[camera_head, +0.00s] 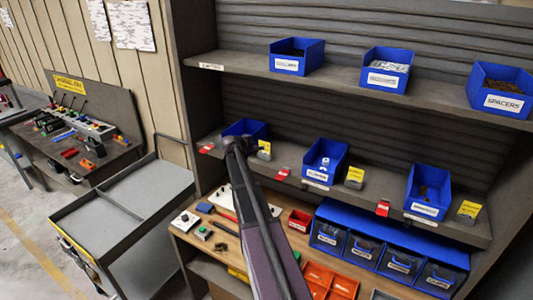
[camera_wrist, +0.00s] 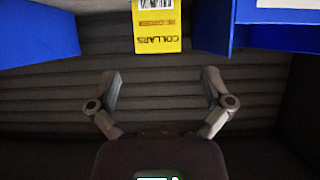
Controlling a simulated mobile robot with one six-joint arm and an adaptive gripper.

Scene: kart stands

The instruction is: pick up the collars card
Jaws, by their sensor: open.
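The collars card is yellow with a barcode and upside-down lettering. It shows at the top middle of the wrist view (camera_wrist: 157,32), cut off by the frame edge. My gripper (camera_wrist: 164,85) is open and empty, with its two fingers spread below the card in that view and apart from it. In the head view my arm reaches up to the middle shelf, its end in front of the left blue bin (camera_head: 247,127). A yellow card (camera_head: 264,150) stands just right of it; its print is too small to read there. The fingertips are not clear in the head view.
More blue bins (camera_head: 325,158) (camera_head: 429,191) and yellow cards (camera_head: 354,178) (camera_head: 469,210) line the middle shelf (camera_head: 385,195), with red tags at its edge. Blue bin walls (camera_wrist: 38,38) (camera_wrist: 275,27) flank the card. A grey cart (camera_head: 130,225) stands left.

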